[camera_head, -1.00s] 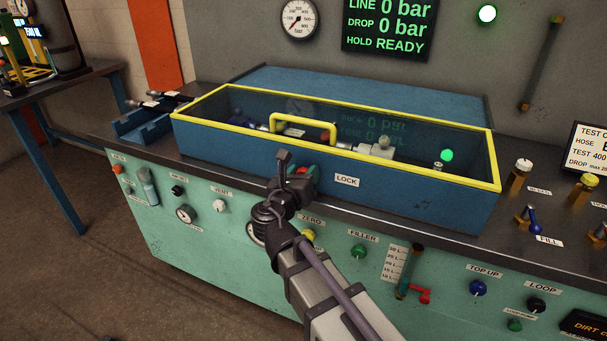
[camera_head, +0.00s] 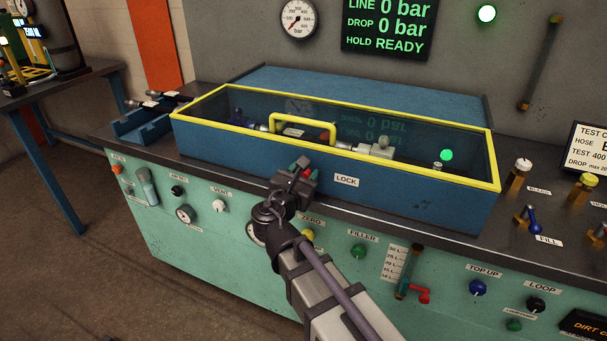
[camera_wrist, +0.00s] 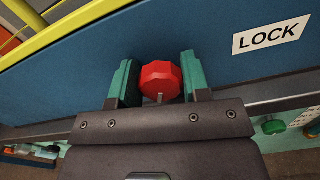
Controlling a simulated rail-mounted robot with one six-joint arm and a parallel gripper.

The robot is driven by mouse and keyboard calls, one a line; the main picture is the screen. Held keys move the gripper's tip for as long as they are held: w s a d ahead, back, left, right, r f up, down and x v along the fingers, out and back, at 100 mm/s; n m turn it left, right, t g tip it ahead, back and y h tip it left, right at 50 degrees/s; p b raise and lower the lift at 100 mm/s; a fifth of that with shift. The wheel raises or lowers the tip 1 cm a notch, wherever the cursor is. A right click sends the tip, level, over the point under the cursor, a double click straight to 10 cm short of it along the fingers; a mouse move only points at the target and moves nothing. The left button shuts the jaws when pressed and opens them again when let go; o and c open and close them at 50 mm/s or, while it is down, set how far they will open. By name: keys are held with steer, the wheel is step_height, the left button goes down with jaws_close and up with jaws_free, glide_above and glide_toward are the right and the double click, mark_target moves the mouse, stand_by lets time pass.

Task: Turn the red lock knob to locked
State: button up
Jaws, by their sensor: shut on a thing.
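The red lock knob (camera_wrist: 161,80) sits on the blue front wall of the test box, left of the LOCK label (camera_wrist: 270,36). My gripper (camera_wrist: 160,84) has its two green-padded fingers on either side of the knob and is shut on it. In the head view my gripper (camera_head: 302,172) is at the box front, and only a bit of the red knob (camera_head: 306,173) shows between the fingers. The LOCK label also shows there (camera_head: 346,181). The knob's turned position cannot be told.
The blue box (camera_head: 420,200) has a closed clear lid with a yellow frame and handle (camera_head: 303,118). Below is a green panel with several knobs and gauges, including a green FILLER knob (camera_head: 358,251). The display (camera_head: 389,28) reads 0 bar and HOLD READY.

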steer(key=m, duration=0.6)
steer(key=shift+d+m, duration=0.1)
steer(key=shift+m, duration=0.2)
steer(key=m, duration=0.6)
steer(key=shift+s+d+f, duration=0.1)
steer(key=shift+f, duration=0.05)
steer(key=shift+m, duration=0.3)
steer(key=o, duration=0.9)
steer(key=shift+o, duration=0.2)
steer(key=v, duration=1)
steer(key=shift+s+a, duration=0.25)
steer(key=shift+s, duration=0.1)
steer(key=shift+d, duration=0.1)
